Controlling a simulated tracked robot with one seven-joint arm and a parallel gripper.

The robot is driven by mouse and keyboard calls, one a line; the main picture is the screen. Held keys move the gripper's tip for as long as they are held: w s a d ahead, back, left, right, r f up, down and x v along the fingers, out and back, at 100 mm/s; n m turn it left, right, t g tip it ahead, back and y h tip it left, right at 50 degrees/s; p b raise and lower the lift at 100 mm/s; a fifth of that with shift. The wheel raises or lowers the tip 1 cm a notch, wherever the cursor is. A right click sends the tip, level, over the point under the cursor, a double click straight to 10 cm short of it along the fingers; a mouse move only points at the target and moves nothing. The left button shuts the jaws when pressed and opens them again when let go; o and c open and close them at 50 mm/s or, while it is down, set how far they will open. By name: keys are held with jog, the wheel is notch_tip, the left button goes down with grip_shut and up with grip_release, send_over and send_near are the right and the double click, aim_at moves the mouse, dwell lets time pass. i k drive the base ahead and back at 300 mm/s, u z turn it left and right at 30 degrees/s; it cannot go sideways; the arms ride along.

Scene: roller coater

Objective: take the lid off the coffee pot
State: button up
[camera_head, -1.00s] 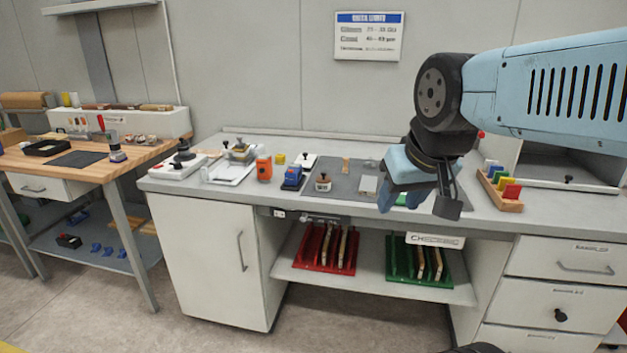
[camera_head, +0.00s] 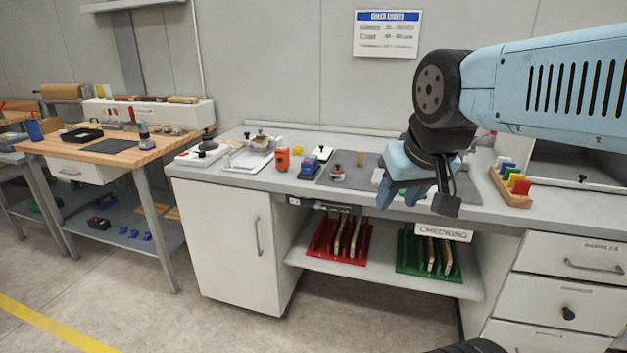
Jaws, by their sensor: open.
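No coffee pot can be made out with certainty. Another lidded, glassy container with a dark knob (camera_head: 261,140) stands further left, at a white tray. Both are too small to tell more. My gripper (camera_head: 420,198) hangs open, fingers pointing down, in front of the right part of the bench. It looks empty and is apart from both containers. It hides part of the bench top behind it.
A rack of coloured blocks (camera_head: 511,184) is right of my gripper. Red (camera_head: 339,243) and green (camera_head: 428,256) racks sit on the lower shelf. Open floor (camera_head: 130,300) lies front left.

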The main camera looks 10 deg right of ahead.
aim_at(336, 170)
jog(key=u, duration=0.05)
jog(key=k, duration=0.65)
jog(key=z, duration=0.2)
jog(key=i, duration=0.8)
jog(key=u, duration=0.1)
jog(key=k, duration=0.6)
jog(key=u, duration=0.4)
jog(key=i, duration=1.4)
jog(key=z, duration=0.5)
